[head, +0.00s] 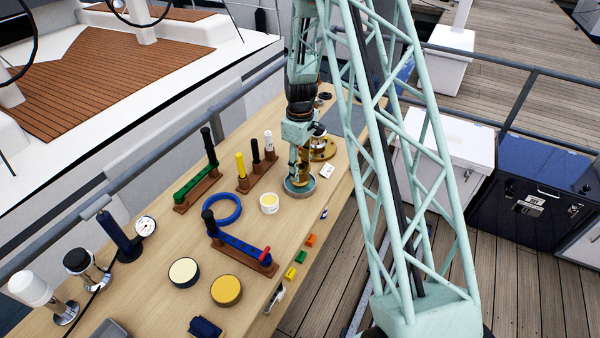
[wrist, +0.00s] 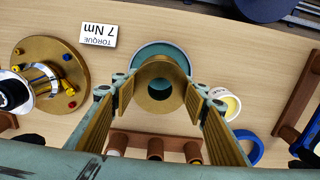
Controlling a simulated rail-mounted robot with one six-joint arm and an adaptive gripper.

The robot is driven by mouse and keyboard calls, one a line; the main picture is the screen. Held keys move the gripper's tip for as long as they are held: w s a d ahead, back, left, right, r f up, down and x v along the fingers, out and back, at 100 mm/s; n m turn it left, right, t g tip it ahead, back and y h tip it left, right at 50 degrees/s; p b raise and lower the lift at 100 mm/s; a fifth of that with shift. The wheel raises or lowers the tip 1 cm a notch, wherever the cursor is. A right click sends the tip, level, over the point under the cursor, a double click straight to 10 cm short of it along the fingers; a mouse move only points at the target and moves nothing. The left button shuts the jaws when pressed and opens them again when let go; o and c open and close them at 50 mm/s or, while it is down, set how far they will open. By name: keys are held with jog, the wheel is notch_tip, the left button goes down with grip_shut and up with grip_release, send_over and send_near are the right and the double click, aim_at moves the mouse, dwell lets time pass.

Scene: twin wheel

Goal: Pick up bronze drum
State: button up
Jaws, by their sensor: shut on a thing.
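The bronze drum (wrist: 160,72) is a short hollow cylinder with a dark hole in its middle, seen end-on in the wrist view. My gripper (wrist: 160,88) is shut on it, one bronze-coloured finger on each side. A round teal dish (wrist: 180,53) shows behind the drum. In the head view my gripper (head: 303,165) points down over the teal dish (head: 299,191), and the drum is largely hidden by the fingers. I cannot tell whether the drum touches the dish.
A brass flange (wrist: 72,58) with coloured knobs and a "TORQUE 7 Nm" card (wrist: 98,36) lie close by. A white cup (head: 269,205), a blue ring (head: 238,210) and a rack of upright handles (head: 262,178) stand nearby on the wooden table (head: 165,235). A railing runs along its far side.

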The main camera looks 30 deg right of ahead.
jog(key=s+a+b, duration=0.1)
jog(key=s+a, duration=0.1)
jog(key=s, duration=0.5)
jog(key=s+a+r, duration=0.1)
jog(key=s+a, duration=0.1)
jog(key=s, duration=0.6)
jog(key=shift+s+a+r+b, duration=0.2)
jog(key=shift+r+b, duration=0.1)
jog(key=shift+b, duration=0.1)
